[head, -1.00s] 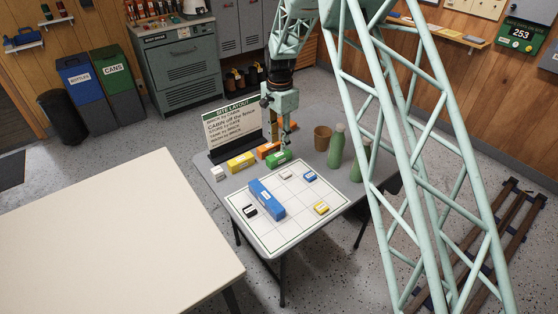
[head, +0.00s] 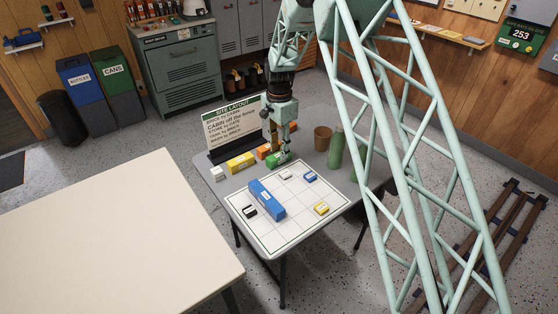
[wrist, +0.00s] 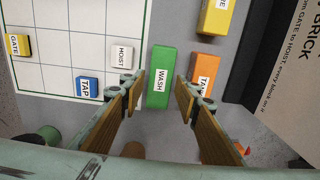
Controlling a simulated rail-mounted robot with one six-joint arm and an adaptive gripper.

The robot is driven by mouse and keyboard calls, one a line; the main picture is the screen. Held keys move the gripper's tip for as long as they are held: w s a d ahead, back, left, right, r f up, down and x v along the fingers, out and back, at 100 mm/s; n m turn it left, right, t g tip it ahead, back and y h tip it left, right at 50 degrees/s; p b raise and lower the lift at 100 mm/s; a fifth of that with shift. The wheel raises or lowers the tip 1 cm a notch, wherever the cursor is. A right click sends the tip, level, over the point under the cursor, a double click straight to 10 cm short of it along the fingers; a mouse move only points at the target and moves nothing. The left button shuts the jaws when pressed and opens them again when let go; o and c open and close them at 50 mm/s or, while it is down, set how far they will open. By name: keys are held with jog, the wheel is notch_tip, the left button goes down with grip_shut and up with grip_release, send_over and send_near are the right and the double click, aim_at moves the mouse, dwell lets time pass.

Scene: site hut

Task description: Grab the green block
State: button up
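The green block (wrist: 161,77), labelled WASH, lies on the grey table in the wrist view, between the two open fingers of my gripper (wrist: 158,92). The fingers stand apart on either side of its near end, with gaps showing. In the head view the green block (head: 278,160) is partly hidden by my gripper (head: 279,150), which is low over it.
A yellow block (head: 241,163) and sign board (head: 235,122) are behind. The white grid board (head: 296,217) holds a long blue block (head: 266,199) and small blocks. Green bottles (head: 336,148) stand right.

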aim_at(279, 154)
jog(key=shift+f+b, duration=0.4)
jog(key=shift+f, duration=1.45)
jog(key=shift+c, duration=0.5)
jog(key=c, duration=0.6)
